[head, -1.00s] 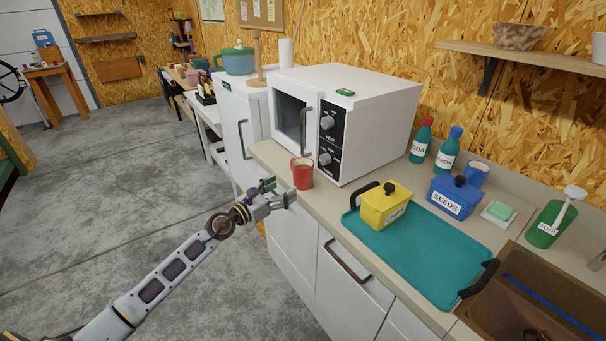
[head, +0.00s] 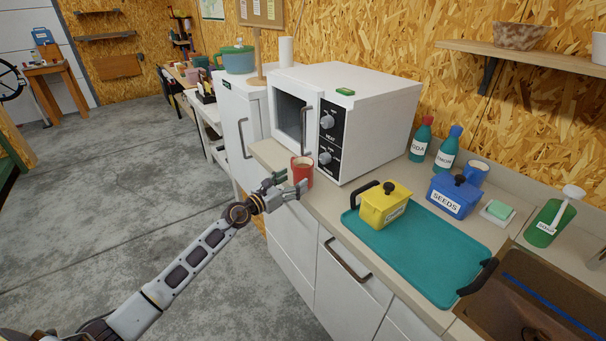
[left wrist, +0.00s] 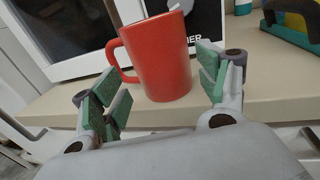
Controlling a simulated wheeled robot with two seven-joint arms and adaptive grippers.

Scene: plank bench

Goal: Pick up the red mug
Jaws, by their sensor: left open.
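The red mug (head: 302,172) stands upright on the counter's front edge, in front of the microwave's left part. In the left wrist view the red mug (left wrist: 160,60) shows with its handle to the left. My left gripper (head: 290,183) is open at the counter edge, right by the mug. In the left wrist view the left gripper's (left wrist: 160,85) green-padded fingers are spread to either side of the mug's lower part. I cannot tell whether the mug is between the pads or just beyond them. My right gripper is not in view.
The white microwave (head: 375,110) stands close behind the mug. A teal tray (head: 430,265) with a yellow tin (head: 384,207) lies to the right on the beige counter (head: 328,200). A blue seeds box (head: 455,195) and bottles stand farther right. The floor at left is clear.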

